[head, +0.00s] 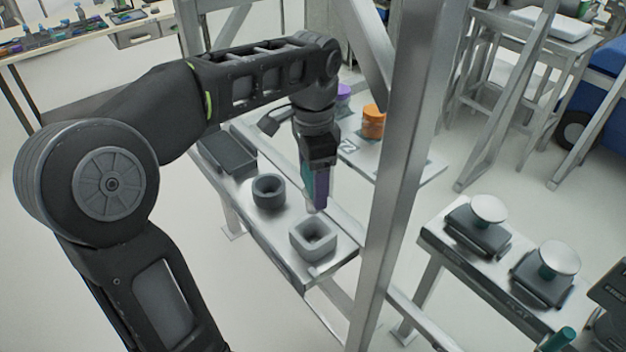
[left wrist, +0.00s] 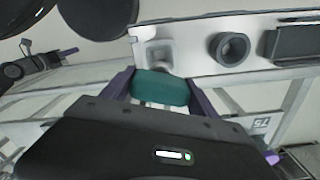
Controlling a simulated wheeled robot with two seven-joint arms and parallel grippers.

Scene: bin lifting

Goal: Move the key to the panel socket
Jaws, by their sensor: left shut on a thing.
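My left gripper (head: 317,190) points down over the panel bench, its purple fingers shut on a teal block, probably the key. The block (left wrist: 160,88) shows clearly between the fingers in the left wrist view. A square grey socket (head: 299,245) stands on the bench (head: 290,268), just below and in front of the gripper in the head view. A round grey socket (head: 257,195) stands to its left. Both sockets also show in the left wrist view, the square one (left wrist: 145,33) and the round one (left wrist: 216,50). The block appears above the bench, apart from the square socket. A dark part with a purple tip (left wrist: 68,52) may be my right gripper.
A dark flat plate (head: 228,152) lies at the bench's far left end. A metal post (head: 395,190) rises close to the right of the gripper. Orange (head: 373,122) and purple (head: 343,92) cylinders stand behind. Another bench (head: 480,280) holds two round-topped devices.

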